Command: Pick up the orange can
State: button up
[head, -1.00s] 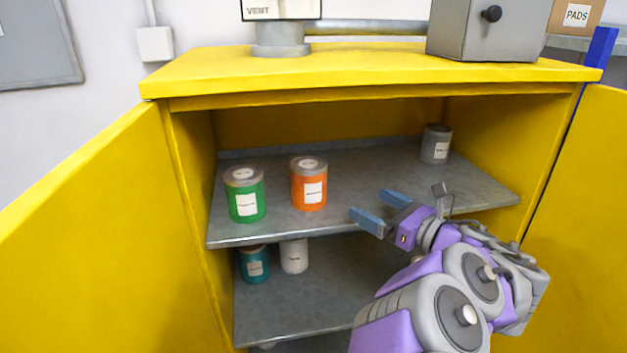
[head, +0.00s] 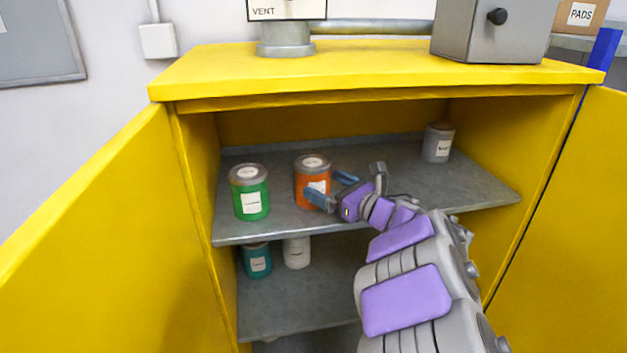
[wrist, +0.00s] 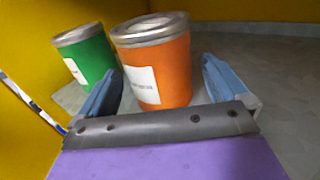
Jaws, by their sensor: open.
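The orange can (head: 311,178) stands upright on the upper shelf (head: 400,190) of the yellow cabinet. It has a grey lid and a white label. My gripper (head: 333,189) is open at its right side, and one blue finger hides part of the label. In the wrist view the orange can (wrist: 172,68) stands ahead, between the two blue fingers of my gripper (wrist: 163,88) as seen from the wrist. I cannot tell whether either finger touches it.
A green can (head: 250,198) stands close to the left of the orange can. A grey can (head: 437,143) stands at the back right. A teal can (head: 256,262) and a white can (head: 297,253) are on the lower shelf. Open yellow doors flank the cabinet.

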jog(key=p+x, duration=0.1)
jog(key=x, duration=0.4)
jog(key=shift+s+a+f, duration=0.1)
jog(key=shift+s+f, duration=0.05)
jog(key=c, duration=1)
jog(key=shift+c, duration=0.4)
